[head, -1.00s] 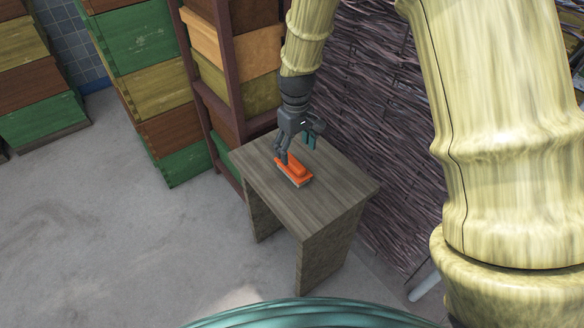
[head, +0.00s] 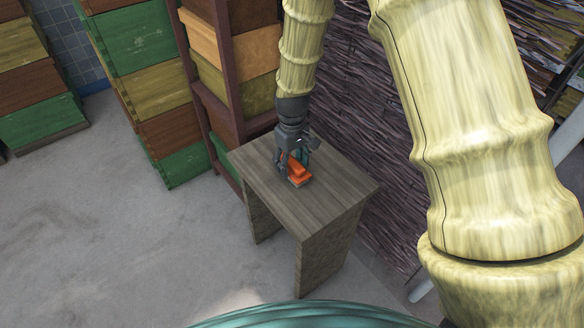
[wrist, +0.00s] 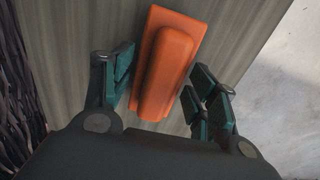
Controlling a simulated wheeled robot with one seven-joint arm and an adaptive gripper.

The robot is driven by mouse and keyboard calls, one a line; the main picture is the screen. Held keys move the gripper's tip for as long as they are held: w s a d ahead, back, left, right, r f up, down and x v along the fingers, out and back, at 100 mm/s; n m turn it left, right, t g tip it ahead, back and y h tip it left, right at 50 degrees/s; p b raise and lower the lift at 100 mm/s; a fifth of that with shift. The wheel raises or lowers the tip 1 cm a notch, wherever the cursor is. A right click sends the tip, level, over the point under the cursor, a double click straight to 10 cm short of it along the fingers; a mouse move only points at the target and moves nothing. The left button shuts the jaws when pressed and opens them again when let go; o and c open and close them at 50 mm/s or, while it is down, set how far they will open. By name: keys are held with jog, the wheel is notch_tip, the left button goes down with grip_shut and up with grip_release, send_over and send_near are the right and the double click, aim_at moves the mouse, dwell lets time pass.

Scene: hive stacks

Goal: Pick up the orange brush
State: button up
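The orange brush (head: 299,172) lies on the small wooden table (head: 335,197), near its back left part. In the wrist view the brush (wrist: 168,65) has a flat orange base with a raised rounded handle along it. My gripper (head: 296,165) is right above the brush, pointing down. A gap shows on the right side.
Stacked hive boxes in green, brown and yellow (head: 150,85) stand behind and left of the table. A rack with more boxes (head: 235,75) is close behind it. A woven wicker wall (head: 370,150) is at right. The grey floor (head: 120,240) at left is clear.

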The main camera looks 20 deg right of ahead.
aim_at(295, 162)
jog(key=c, duration=0.5)
jog(key=shift+c, duration=0.2)
jog(key=shift+r, duration=0.5)
jog(key=r, duration=0.2)
jog(key=shift+s+d+r, duration=0.35)
jog(key=shift+d, duration=0.05)
jog(key=s+d+r+p, duration=0.1)
jog(key=s+d, duration=0.8)
jog(key=d, duration=0.2)
jog(key=shift+s+d+r, duration=0.15)
jog(key=shift+s+d, duration=0.05)
jog(key=shift+s, duration=0.1)
